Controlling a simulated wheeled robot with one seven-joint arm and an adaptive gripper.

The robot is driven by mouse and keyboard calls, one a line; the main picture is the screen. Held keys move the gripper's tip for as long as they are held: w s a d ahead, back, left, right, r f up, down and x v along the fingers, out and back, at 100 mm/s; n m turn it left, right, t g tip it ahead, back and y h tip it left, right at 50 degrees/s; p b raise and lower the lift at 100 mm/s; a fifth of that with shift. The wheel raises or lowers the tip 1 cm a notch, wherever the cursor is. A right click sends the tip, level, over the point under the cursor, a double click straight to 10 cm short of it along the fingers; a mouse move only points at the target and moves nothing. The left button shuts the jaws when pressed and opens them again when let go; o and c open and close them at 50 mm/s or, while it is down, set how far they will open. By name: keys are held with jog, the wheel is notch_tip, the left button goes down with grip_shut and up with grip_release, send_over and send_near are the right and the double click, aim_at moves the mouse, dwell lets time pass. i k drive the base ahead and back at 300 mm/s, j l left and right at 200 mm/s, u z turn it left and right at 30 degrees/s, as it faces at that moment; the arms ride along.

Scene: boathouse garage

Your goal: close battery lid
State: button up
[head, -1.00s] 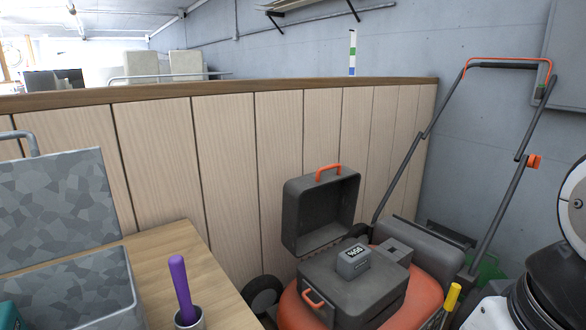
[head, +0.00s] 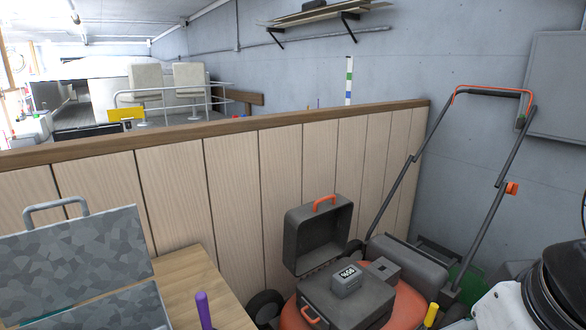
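The battery lid (head: 318,236) is a dark grey, box-shaped cover with an orange handle on top. It stands open, tilted up at the back left of the lawn mower's orange body (head: 408,304). Below it is the dark grey battery compartment (head: 345,306) with a small orange handle at its front. A grey battery block (head: 346,280) with a small numbered label sits on top of the compartment. My gripper is not in view.
A wooden panel wall (head: 230,180) stands behind the mower. The mower's handlebar (head: 494,93) rises at right. A yellow handle (head: 431,314) stands at front right.

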aim_at(316, 232)
jog(key=i+l+u, duration=0.15)
jog(key=l, duration=0.15)
jog(key=i+l+u, duration=0.3)
jog(key=l, duration=0.3)
jog(key=i+l+u, duration=0.15)
jog(key=l, duration=0.2)
